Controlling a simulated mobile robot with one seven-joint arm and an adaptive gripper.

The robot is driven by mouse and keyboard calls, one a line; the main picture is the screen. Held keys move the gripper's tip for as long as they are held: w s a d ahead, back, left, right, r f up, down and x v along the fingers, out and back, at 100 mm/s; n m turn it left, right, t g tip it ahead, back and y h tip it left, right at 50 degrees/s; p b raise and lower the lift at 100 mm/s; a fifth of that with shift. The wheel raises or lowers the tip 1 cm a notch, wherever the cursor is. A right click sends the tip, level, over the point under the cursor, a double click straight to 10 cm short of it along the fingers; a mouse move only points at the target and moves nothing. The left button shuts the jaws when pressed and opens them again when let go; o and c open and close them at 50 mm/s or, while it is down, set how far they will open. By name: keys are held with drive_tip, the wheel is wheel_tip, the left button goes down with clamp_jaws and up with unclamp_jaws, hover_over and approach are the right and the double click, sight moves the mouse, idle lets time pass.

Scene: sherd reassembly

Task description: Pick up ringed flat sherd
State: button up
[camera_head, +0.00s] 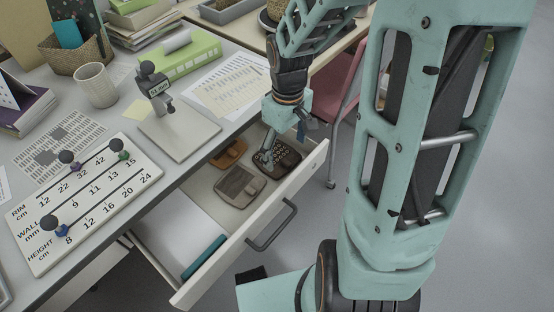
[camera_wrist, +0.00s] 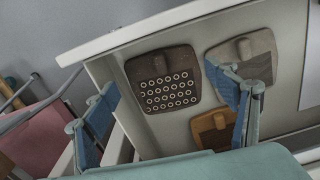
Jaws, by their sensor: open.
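The ringed flat sherd (camera_wrist: 163,88) is a dark brown plate with rows of pale rings and a raised knob at one edge. It lies in the open drawer, at the far end in the head view (camera_head: 287,160), partly covered there by my gripper (camera_head: 285,142). In the wrist view my gripper (camera_wrist: 166,98) is open, with one blue-padded finger to each side of the sherd. Nothing is between the fingers in their grip. The right finger overlaps a grey-beige sherd in that view. I cannot tell the exact height above the ringed sherd.
A grey-beige sherd (camera_head: 240,186) and an orange-brown sherd (camera_head: 229,153) lie beside it in the drawer (camera_head: 246,229). The drawer walls are close by. A teal rod (camera_head: 203,257) lies nearer the front. The desk carries a gauge board (camera_head: 88,243) and a stand (camera_head: 180,134).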

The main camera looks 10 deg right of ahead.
sight(287, 162)
drive_tip(key=f, duration=0.1)
drive_tip(key=f+b, duration=0.1)
drive_tip(key=f, duration=0.2)
drive_tip(key=shift+s+d+b, duration=0.15)
drive_tip(key=shift+s+b, duration=0.15)
drive_tip(key=shift+s, duration=0.05)
drive_tip(key=shift+c, duration=0.3)
